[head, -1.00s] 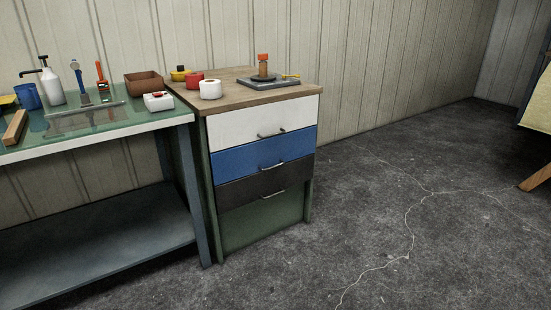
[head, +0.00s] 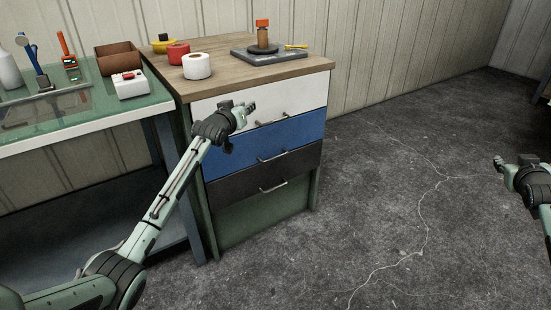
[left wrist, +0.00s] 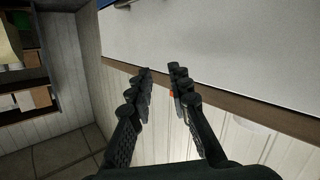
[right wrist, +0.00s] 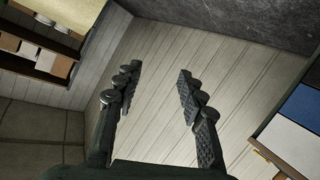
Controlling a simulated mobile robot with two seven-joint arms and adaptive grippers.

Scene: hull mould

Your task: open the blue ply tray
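The blue ply tray (head: 299,136) is the blue drawer front in the cabinet, below a white drawer (head: 290,100) and above a dark one (head: 232,183). It looks closed, flush with its neighbours, and its bar handle (head: 273,158) is on its front. My left gripper (head: 246,110) is in front of the white drawer, above and left of the blue handle. It is open and empty in the left wrist view (left wrist: 160,70). My right gripper (head: 499,163) is at the far right, away from the cabinet, open and empty in the right wrist view (right wrist: 158,70).
The cabinet's wooden top (head: 228,80) holds tape rolls (head: 197,66) and a dark plate (head: 277,56) with an orange-capped piece. A glass-topped bench (head: 90,110) stands close at the left. The floor (head: 390,210) right of the cabinet is clear.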

